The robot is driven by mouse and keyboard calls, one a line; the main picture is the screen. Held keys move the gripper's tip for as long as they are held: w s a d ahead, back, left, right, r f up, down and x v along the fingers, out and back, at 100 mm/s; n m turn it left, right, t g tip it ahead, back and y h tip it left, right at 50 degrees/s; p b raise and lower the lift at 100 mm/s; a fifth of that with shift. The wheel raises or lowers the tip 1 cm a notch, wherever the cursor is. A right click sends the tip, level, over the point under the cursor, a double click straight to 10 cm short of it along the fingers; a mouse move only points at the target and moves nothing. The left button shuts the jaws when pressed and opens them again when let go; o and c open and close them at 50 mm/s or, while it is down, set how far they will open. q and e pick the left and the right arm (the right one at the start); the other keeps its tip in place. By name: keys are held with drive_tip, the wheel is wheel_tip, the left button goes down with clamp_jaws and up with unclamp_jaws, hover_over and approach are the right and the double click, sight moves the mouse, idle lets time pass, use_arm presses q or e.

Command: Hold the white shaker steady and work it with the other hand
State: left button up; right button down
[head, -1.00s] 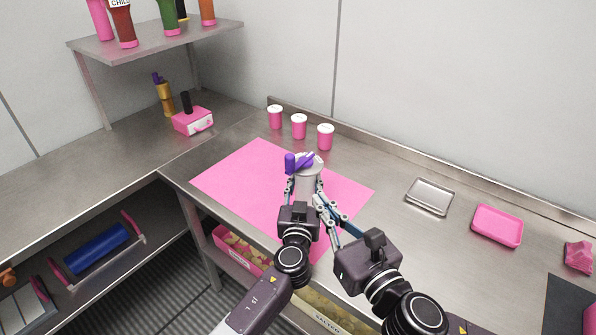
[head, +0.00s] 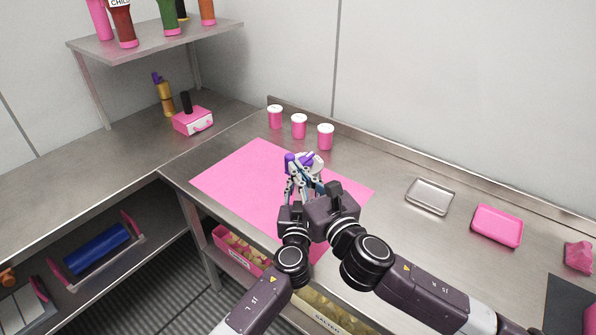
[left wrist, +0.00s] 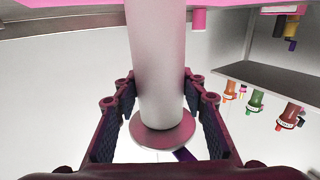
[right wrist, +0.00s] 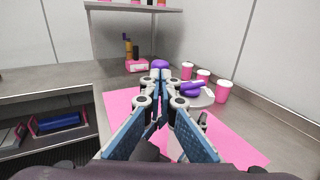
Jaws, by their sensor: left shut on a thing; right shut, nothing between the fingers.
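The white shaker stands upright on the pink mat (head: 240,180); its pale top (head: 318,163) carries a purple crank with a purple knob (head: 289,158). In the left wrist view its white body (left wrist: 158,60) is between the fingers of my left gripper (left wrist: 160,115), which is shut on it. In the right wrist view my right gripper (right wrist: 161,90) is shut and empty, its tips just before the purple knob (right wrist: 160,64). The crank arm (right wrist: 192,88) lies across the top. I cannot tell whether the tips touch the knob. My right gripper hides most of the shaker body in the head view.
Three pink cups with white lids (head: 299,126) stand behind the mat. A metal tray (head: 430,196) and a pink tray (head: 497,226) lie to the right. A pink box (head: 193,121) and a golden bottle (head: 165,98) stand on the left counter. The mat's left part is clear.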

drive_tip(key=shift+a, duration=0.1)
drive_tip(key=shift+w+a+m+h, duration=0.1)
drive_tip(key=shift+a+m+h, duration=0.15)
drive_tip(key=shift+m+h, duration=0.25)
drive_tip(key=shift+a+t, duration=0.1)
drive_tip(key=shift+t, duration=0.2)
drive_tip(key=shift+w+a+m+t+h, duration=0.2)
drive_tip(key=shift+a+m+h, duration=0.25)
drive_tip(key=shift+h, duration=0.35)
drive_tip(key=shift+w+a+m+t+h, duration=0.15)
drive_tip(key=shift+a+m+h, duration=0.25)
drive_tip(key=shift+h, duration=0.4)
drive_tip(key=shift+w+a, duration=0.55)
drive_tip(key=shift+a, duration=0.25)
